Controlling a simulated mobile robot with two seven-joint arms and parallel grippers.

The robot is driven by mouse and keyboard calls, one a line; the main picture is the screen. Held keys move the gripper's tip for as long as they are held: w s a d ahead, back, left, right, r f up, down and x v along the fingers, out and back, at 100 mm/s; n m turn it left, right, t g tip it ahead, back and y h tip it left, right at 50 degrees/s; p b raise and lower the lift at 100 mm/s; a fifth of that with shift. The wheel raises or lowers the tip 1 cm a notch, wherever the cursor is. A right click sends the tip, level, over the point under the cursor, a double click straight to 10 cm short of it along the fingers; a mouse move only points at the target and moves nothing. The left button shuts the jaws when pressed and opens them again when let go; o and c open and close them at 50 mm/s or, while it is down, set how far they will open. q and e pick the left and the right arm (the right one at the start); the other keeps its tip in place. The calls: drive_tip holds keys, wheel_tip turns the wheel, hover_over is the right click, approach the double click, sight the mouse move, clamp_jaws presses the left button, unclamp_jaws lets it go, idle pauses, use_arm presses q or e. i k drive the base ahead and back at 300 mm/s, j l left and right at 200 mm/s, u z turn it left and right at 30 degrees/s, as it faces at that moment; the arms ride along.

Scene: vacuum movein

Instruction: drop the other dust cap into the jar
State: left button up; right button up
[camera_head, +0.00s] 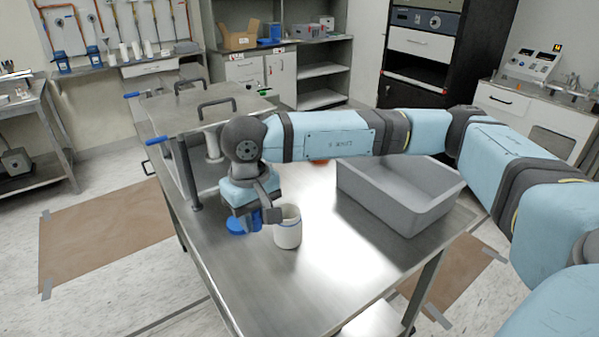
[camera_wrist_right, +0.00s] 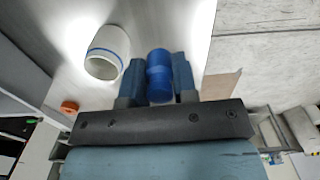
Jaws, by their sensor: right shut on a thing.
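A white open-topped jar (camera_head: 287,232) stands upright on the metal table. In the right wrist view the jar (camera_wrist_right: 112,42) shows a blue band near its mouth; its contents are not clear. My right gripper (camera_head: 253,220) is low over the table, just left of the jar in the head view. It is shut on a blue dust cap (camera_wrist_right: 159,76), which sits between the two fingers in the right wrist view. The blue cap (camera_head: 237,226) also shows partly in the head view, beside the jar and outside it. My left gripper is not in view.
A grey bin (camera_head: 390,200) stands on the table right of the jar. A small orange thing (camera_head: 319,161) lies behind, partly hidden by my right arm. A metal box with handles (camera_head: 200,105) is at the back left. The table front (camera_head: 310,285) is clear.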

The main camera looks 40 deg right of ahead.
sight(291, 233)
drive_tip(key=k+u, duration=0.25)
drive_tip(key=k+j+u, duration=0.1)
drive_tip(key=k+u, duration=0.2)
drive_tip(key=l+u, duration=0.2)
drive_tip(key=u, duration=0.3)
drive_tip(key=k+l+u, duration=0.1)
drive_tip(key=u, duration=0.4)
drive_tip(key=k+l, duration=0.2)
drive_tip(key=l, duration=0.15)
drive_tip(key=k+l, duration=0.2)
drive_tip(key=l, duration=0.2)
drive_tip(key=k+l, duration=0.2)
drive_tip(key=l, duration=0.15)
drive_tip(key=k+l, duration=0.2)
drive_tip(key=l, duration=0.15)
drive_tip(key=k+l, duration=0.25)
drive_tip(key=l, duration=0.1)
